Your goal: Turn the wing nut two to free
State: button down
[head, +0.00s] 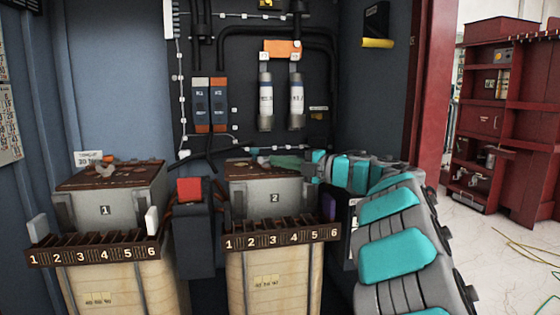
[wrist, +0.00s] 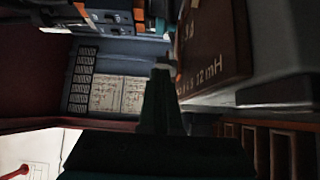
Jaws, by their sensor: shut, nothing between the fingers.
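Transformer box 2 (head: 275,200) is a grey case with a brown top plate (head: 237,170). My arm reaches in from the right, and my dark green gripper lies low over the back of that top. In the wrist view my gripper (wrist: 162,72) is shut and empty, its fingers together. Its tip is beside the edge of a brown lettered plate (wrist: 218,40). A small pale and reddish piece shows just beyond the tip; I cannot tell whether it is wing nut two or whether the fingers touch it. No wing nut is clearly visible in the head view.
Box 1 (head: 105,208) stands at the left with loose parts on its top. A red block (head: 189,190) on a dark post stands between the boxes. Numbered racks (head: 283,238) run along the fronts. Two white cylinders (head: 296,98) and cables are on the back wall.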

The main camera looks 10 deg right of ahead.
jog(key=shift+w+d+n+g+y+p, duration=0.2)
jog(key=shift+n+g+y+p, duration=0.25)
jog(key=shift+p, duration=0.25)
jog(key=shift+w+d+r+p, duration=0.15)
jog(key=shift+w+p, duration=0.1)
jog(key=shift+p, duration=0.35)
jog(key=shift+w+d+p, duration=0.2)
jog(key=shift+w+p, duration=0.25)
jog(key=shift+w, duration=0.05)
jog(key=shift+f, duration=0.2)
jog(key=shift+r, duration=0.15)
dwell(0.4)
